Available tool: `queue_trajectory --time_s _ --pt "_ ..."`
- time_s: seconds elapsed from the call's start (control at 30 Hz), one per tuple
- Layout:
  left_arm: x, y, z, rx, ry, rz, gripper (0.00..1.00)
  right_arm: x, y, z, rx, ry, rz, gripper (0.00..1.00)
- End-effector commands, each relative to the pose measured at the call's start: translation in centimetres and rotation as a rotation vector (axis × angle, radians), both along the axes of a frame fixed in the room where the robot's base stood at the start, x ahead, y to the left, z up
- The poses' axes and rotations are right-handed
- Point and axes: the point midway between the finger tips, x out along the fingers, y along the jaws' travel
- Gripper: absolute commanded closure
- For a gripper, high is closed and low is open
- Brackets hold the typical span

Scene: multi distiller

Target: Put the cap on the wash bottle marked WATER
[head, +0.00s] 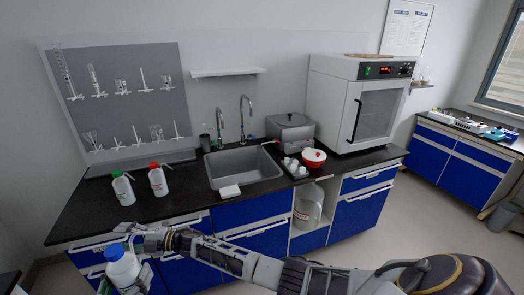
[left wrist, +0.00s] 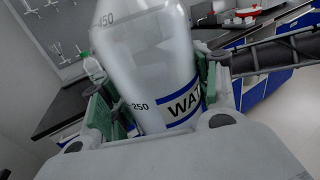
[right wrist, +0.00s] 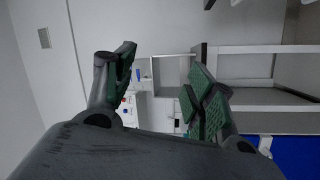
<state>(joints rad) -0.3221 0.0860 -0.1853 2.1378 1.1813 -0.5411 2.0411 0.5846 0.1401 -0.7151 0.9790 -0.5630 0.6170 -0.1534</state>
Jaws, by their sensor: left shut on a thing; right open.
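The white wash bottle (head: 123,271) is at the lower left of the head view, clear of the counter. In the left wrist view the bottle (left wrist: 150,70) fills the middle, with part of a WATER label on a blue-edged band; its top is cut off. My left gripper (left wrist: 157,100) is shut around its body. A blue cap (head: 115,251) shows at the bottle's top in the head view; how firmly it sits I cannot tell. My right gripper (head: 122,231) is just above and behind the cap, open. In the right wrist view the gripper (right wrist: 160,78) has nothing between its fingers.
A green-capped bottle (head: 122,189) and a red-capped bottle (head: 158,180) stand on the black counter (head: 85,215). My right arm crosses in front of the blue cabinets.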

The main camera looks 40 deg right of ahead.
Motion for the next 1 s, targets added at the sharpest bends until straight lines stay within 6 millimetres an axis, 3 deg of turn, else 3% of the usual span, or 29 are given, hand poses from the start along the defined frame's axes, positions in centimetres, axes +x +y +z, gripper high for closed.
queue_trajectory --time_s 0.03,0.27,0.57,0.77,1.0 --pt "0.0 0.0 0.2 -0.001 -0.003 0.000 0.53 0.0 -0.8 -1.8 0.009 0.045 -0.030 0.45" --pt "0.0 0.0 0.2 -0.001 -0.003 0.000 0.53 -0.4 -4.6 -9.2 0.045 0.232 -0.171 0.45" --pt "0.0 0.0 0.2 -0.002 -0.002 0.000 0.53 -3.2 -9.8 -19.8 0.078 0.486 -0.354 0.45" --pt "0.0 0.0 0.2 -0.001 -0.003 0.000 0.53 -6.5 -13.4 -26.9 0.092 0.655 -0.477 0.45" --pt "0.0 0.0 0.2 -0.002 -0.002 0.000 0.53 -12.3 -17.6 -35.3 0.101 0.861 -0.626 0.45"
